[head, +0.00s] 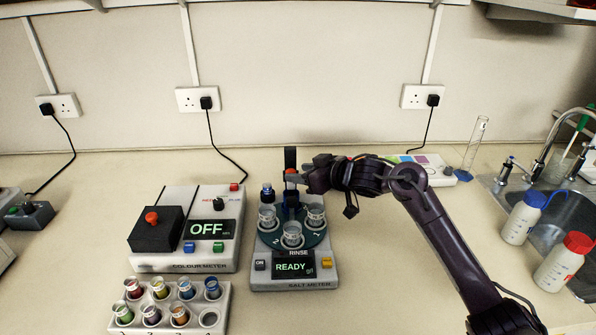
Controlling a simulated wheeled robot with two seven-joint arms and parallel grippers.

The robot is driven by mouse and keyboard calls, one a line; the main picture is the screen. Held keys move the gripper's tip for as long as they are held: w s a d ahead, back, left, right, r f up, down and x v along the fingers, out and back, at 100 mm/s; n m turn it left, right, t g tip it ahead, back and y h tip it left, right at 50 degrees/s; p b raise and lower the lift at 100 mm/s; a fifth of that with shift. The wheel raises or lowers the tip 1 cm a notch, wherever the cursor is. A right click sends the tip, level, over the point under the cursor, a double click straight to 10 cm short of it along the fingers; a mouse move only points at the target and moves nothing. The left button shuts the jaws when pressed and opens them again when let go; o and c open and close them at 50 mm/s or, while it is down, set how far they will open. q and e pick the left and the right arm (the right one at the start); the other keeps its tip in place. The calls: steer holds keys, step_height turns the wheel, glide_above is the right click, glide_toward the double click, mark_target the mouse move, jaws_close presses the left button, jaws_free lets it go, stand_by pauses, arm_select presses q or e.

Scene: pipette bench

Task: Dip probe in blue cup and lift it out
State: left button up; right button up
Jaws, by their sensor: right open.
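The salt meter (262,283) stands in the middle of the bench, its screen reading READY. Its round turntable (272,241) carries clear cups, among them a left cup (267,217), a right cup (315,216) and a front cup (292,234) by the word RINSE. A dark upright probe part (290,202) rises behind the cups, with a red top; whether its tip is in a cup is hidden. My right gripper (294,177) is open at this red top, reaching in from the right; contact is unclear. My left gripper is out of view.
Left of it stands the colour meter (170,262), reading OFF. In front of that is a white rack (220,326) with several coloured cups, including a blue one (212,289). Wash bottles (520,222) and a sink are right.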

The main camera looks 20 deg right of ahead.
steer(key=shift+x, duration=0.9)
steer(key=shift+s, duration=0.1)
jaws_close()
